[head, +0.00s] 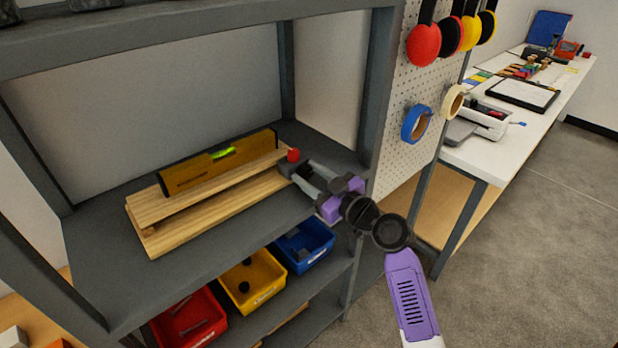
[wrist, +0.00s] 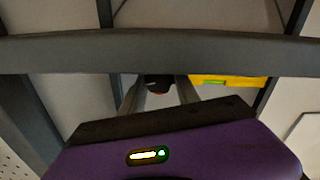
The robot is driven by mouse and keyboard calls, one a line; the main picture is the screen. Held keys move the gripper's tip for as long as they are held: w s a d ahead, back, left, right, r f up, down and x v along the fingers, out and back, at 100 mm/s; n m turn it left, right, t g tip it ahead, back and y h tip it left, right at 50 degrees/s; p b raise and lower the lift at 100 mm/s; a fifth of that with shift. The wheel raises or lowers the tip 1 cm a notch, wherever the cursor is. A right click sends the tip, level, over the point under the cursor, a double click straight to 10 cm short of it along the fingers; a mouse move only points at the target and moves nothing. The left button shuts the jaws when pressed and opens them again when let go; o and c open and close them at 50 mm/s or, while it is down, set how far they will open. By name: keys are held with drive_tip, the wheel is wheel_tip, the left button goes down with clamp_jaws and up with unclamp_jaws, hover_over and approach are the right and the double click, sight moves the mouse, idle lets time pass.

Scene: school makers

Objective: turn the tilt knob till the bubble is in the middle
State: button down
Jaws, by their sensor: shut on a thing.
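A yellow spirit level (head: 218,166) lies on stacked wooden boards (head: 205,215) on the grey shelf. Its green vial (head: 223,153) is too small to show where the bubble sits. The level also shows in the wrist view (wrist: 235,80), right of the fingers. A red knob (head: 293,155) stands at the right end of the boards. My gripper (head: 291,170) reaches in from the right and is shut on the knob, with the red top showing above the fingers. In the wrist view the dark and red knob (wrist: 158,85) is between the two fingertips, partly hidden by the shelf frame.
Grey shelf posts and an upper beam (wrist: 160,53) frame the space around my arm. Red (head: 190,318), yellow (head: 250,282) and blue (head: 304,245) bins sit on the shelf below. A pegboard (head: 395,160) with tape rolls stands at the right.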

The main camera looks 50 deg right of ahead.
drive_tip(key=m, duration=0.4)
drive_tip(key=shift+m+b, duration=0.3)
drive_tip(key=shift+d+m, duration=0.15)
drive_tip(key=shift+m, duration=2.15)
drive_tip(key=c, duration=0.9)
unclamp_jaws()
drive_tip(key=shift+s, duration=0.2)
